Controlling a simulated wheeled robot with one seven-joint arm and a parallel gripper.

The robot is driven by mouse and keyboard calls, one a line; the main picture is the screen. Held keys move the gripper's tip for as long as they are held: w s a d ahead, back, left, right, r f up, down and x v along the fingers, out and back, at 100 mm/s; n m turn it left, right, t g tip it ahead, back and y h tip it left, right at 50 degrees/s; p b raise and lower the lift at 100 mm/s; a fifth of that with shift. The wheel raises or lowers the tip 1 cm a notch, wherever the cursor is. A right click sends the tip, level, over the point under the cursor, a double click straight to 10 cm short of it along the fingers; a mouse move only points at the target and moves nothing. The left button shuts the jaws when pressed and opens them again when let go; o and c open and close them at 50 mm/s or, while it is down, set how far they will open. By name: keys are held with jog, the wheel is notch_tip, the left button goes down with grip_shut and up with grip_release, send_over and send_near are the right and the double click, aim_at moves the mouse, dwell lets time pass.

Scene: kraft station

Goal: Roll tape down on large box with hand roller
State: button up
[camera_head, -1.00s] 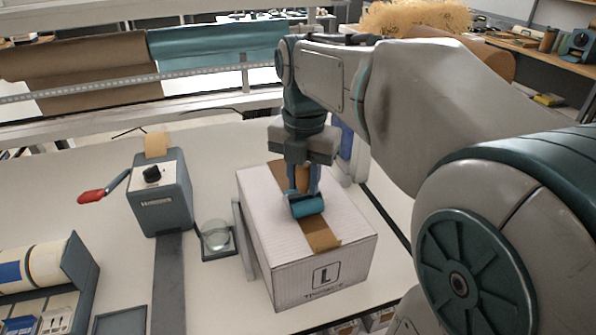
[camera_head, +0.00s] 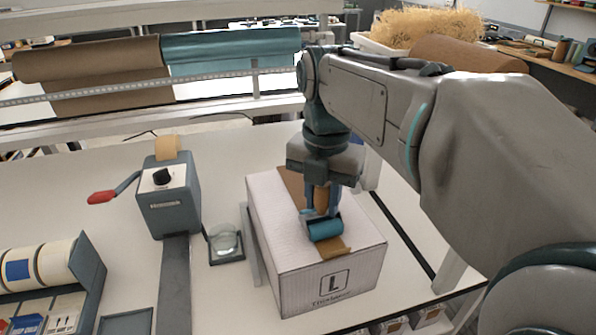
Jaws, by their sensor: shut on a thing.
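The large white box (camera_head: 276,242) stands on the table with an L printed on its front face. A strip of brown tape (camera_head: 291,184) runs along its top from the back toward the front edge. My gripper (camera_head: 321,209) points down over the box and is shut on the hand roller (camera_head: 325,230). The roller has a blue cylinder, which lies on the tape near the front edge of the top. The roller's handle is partly hidden between the fingers. The middle of the tape is hidden behind my gripper.
A grey tape dispenser (camera_head: 168,200) with a red-handled lever (camera_head: 101,197) stands left of the box. A small dish (camera_head: 225,241) sits between them. A rack of tape rolls (camera_head: 45,265) is at the lower left. Paper rolls (camera_head: 95,70) hang at the back.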

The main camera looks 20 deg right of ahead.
jog(key=shift+s+d+f+b, duration=0.15)
jog(key=shift+s+b, duration=0.15)
jog(key=shift+s, duration=1.25)
jog(key=shift+s, duration=1)
jog(key=shift+r, duration=0.2)
notch_tip(320, 180, up, 6)
jog(key=p, duration=0.5)
jog(key=shift+f, duration=0.1)
